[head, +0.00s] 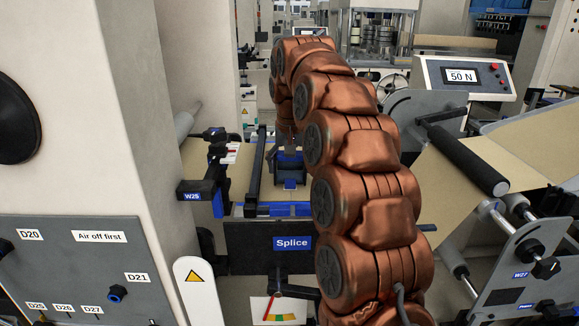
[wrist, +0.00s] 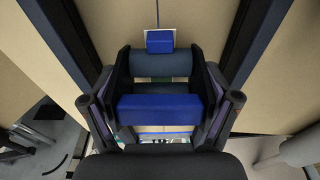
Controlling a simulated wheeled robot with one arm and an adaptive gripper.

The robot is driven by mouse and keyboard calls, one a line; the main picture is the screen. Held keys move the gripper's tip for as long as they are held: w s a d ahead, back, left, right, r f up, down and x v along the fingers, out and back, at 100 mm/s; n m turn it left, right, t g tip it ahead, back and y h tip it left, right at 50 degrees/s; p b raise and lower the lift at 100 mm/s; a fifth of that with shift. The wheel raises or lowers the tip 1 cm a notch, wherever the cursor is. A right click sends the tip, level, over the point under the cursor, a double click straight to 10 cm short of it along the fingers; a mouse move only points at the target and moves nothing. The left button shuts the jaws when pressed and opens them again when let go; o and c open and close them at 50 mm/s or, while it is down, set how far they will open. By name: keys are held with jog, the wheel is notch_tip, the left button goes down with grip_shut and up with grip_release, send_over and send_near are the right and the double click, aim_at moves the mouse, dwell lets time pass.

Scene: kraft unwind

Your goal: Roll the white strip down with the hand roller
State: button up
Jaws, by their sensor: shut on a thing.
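My gripper (wrist: 160,112) has a finger on each side of the hand roller's blue handle (wrist: 160,107) and is shut on it. The dark roller cylinder (wrist: 161,64) lies just beyond the handle, between two black side arms. Past the roller, a small blue block (wrist: 160,42) sits on a white patch, perhaps the end of the white strip (wrist: 174,33). The rest of the strip cannot be made out. In the head view, the blue and dark hand roller (head: 289,168) is over the splice table, and my copper arm partly covers the area. Whether the roller touches the surface cannot be told.
Tan kraft web (wrist: 110,30) spreads under the roller, with dark rails (wrist: 250,45) on both sides. In the head view, the black "Splice" panel (head: 270,243) fronts the table, a W25 clamp (head: 196,190) stands left, and a web roller (head: 468,160) stands right.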

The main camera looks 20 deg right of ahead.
jog(key=shift+s+a, duration=0.2)
jog(key=shift+s, duration=0.2)
jog(key=shift+s+a, duration=0.1)
jog(key=shift+s, duration=0.05)
jog(key=shift+s+a+f+b, duration=0.1)
jog(key=shift+s+a+b, duration=0.1)
jog(key=shift+s+b, duration=0.35)
jog(key=shift+c, duration=0.2)
notch_tip(320, 180, up, 7)
jog(key=p, duration=0.3)
jog(key=shift+p, duration=0.35)
jog(key=shift+r, duration=0.25)
dwell(0.3)
